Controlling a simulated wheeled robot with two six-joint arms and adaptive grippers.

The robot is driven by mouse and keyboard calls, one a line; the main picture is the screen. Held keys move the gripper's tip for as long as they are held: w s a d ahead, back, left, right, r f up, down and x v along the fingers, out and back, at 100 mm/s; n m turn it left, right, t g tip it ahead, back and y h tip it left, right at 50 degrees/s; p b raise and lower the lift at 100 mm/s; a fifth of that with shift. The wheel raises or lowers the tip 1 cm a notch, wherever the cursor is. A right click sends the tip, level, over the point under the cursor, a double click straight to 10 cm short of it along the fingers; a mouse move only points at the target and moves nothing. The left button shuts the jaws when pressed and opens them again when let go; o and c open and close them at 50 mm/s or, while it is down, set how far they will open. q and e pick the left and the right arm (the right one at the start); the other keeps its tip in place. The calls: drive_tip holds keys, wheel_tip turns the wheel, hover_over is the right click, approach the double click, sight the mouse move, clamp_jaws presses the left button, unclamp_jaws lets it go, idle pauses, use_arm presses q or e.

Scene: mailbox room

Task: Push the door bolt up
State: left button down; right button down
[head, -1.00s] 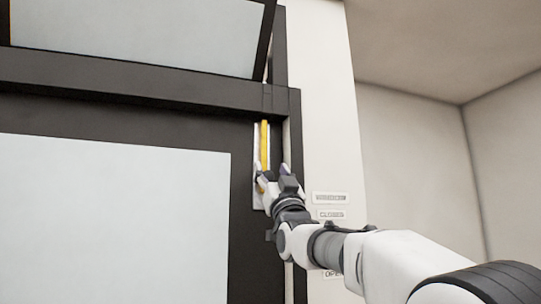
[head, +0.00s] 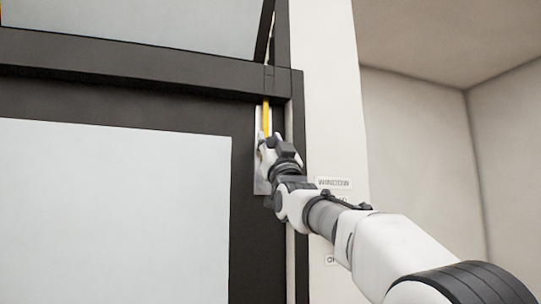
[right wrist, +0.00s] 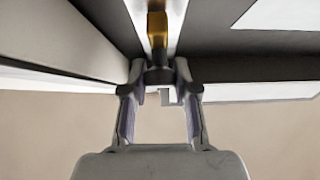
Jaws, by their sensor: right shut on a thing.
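The door bolt (head: 266,116) is a yellow upright rod on a pale metal plate (head: 261,184) along the right edge of the dark-framed door. Its top end meets the underside of the dark crossbar in the head view. My right gripper (head: 267,146) is at the upper half of the plate and hides the rod's lower part. In the right wrist view, its two fingers (right wrist: 159,76) are closed around a dark knob at the end of the yellow rod (right wrist: 157,27). My left gripper is not in view.
The dark crossbar (head: 180,78) runs above the door. The door's large pale panel (head: 110,210) is to the left. A white post (head: 335,100) with small labels (head: 333,183), partly covered by my right arm, is on the right. Open room lies beyond it.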

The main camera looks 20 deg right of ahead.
drive_tip(key=shift+s+d+r, duration=0.1)
drive_tip(key=shift+s+r, duration=0.1)
drive_tip(key=shift+r, duration=0.3)
drive_tip(key=c, duration=1)
unclamp_jaws()
drive_tip(key=shift+w, duration=0.1)
drive_tip(key=shift+o, duration=0.6)
drive_tip(key=shift+w, duration=0.15)
drive_tip(key=shift+w+f, duration=0.15)
drive_tip(key=v, duration=1.2)
